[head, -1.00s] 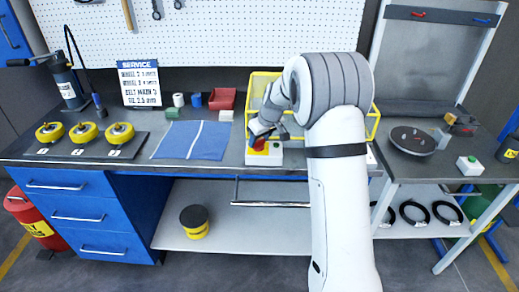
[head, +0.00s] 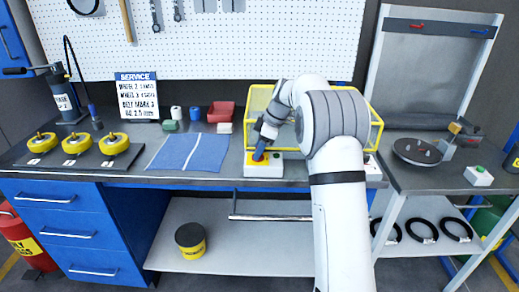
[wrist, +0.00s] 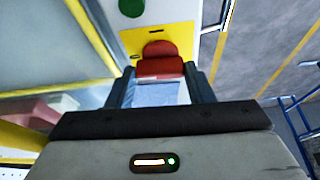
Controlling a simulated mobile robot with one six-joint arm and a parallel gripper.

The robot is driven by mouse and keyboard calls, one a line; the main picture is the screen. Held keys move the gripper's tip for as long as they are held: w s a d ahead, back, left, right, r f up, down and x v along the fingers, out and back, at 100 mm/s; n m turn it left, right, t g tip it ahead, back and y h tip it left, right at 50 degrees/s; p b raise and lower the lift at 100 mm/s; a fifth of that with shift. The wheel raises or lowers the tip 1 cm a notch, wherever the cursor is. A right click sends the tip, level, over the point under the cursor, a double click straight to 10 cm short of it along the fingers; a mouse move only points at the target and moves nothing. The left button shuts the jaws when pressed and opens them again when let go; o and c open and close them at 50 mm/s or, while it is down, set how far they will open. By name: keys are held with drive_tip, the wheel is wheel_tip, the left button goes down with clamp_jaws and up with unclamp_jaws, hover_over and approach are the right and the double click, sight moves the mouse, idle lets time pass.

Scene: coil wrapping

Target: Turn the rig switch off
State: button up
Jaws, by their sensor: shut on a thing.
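The rig switch is a white box (head: 250,170) with a yellow plate on the front of the bench, left of my arm. Its red handle (wrist: 160,67) shows in the wrist view in front of the yellow plate (wrist: 135,40), between my fingertips. In the head view my gripper (head: 262,151) points down onto the box and mostly hides the handle. My gripper is shut on the red handle. A green button (wrist: 132,7) sits beside the yellow plate on the same white box.
A blue cloth (head: 190,152) and a tray of yellow wheels (head: 74,143) lie to the left. A side table (head: 420,180) with a dark disc (head: 415,151) is at right.

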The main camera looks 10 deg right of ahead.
drive_tip(key=shift+n, duration=0.5)
drive_tip(key=o, duration=1)
drive_tip(key=shift+r, duration=0.1)
drive_tip(key=v, duration=0.7)
drive_tip(key=shift+r, duration=0.25)
drive_tip(key=shift+w+d, duration=0.1)
drive_tip(key=shift+d, duration=0.05)
